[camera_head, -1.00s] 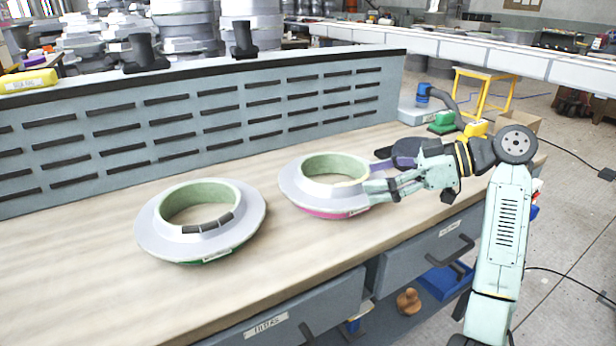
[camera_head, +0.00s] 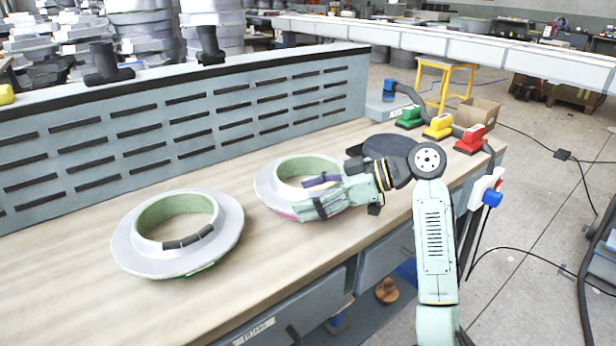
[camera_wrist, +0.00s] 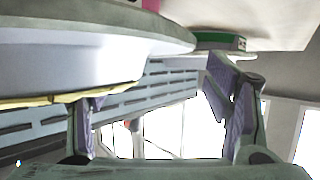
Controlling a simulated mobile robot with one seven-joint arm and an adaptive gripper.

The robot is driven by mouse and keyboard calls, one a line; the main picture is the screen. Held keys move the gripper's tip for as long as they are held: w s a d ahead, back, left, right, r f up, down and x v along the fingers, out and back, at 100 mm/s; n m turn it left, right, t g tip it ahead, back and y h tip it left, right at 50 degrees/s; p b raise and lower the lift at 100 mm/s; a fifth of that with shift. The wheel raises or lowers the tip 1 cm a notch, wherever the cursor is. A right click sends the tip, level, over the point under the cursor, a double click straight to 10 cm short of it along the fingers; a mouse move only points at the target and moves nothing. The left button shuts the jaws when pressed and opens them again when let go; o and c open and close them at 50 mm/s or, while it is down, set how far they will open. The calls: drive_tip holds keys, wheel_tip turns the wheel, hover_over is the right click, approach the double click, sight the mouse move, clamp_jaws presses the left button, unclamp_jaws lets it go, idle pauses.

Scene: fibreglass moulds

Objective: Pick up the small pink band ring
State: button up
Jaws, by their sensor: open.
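The pink band ring (camera_head: 268,186) is a pale grey flanged mould with a green inner wall and a yellowish edge. It lies flat on the wooden bench, a little pink showing low at its front. My gripper (camera_head: 299,198) is open at its right front, one finger over the ring's opening and one in front of it. In the wrist view the ring (camera_wrist: 80,55) fills the upper left, with pink at the top edge. It hides part of the left finger; the right finger stands clear. I cannot tell whether either finger touches the ring.
A larger similar ring (camera_head: 228,235) with green at its base lies to the left. A slotted grey panel (camera_head: 190,115) runs behind the bench. A dark round disc (camera_head: 390,146) and green, yellow and red sanders (camera_head: 438,128) stand to the right. The bench front left is bare.

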drive_tip(key=shift+x, duration=0.8)
drive_tip(key=shift+c, duration=0.2)
drive_tip(key=shift+w, duration=0.1)
drive_tip(key=c, duration=1.5)
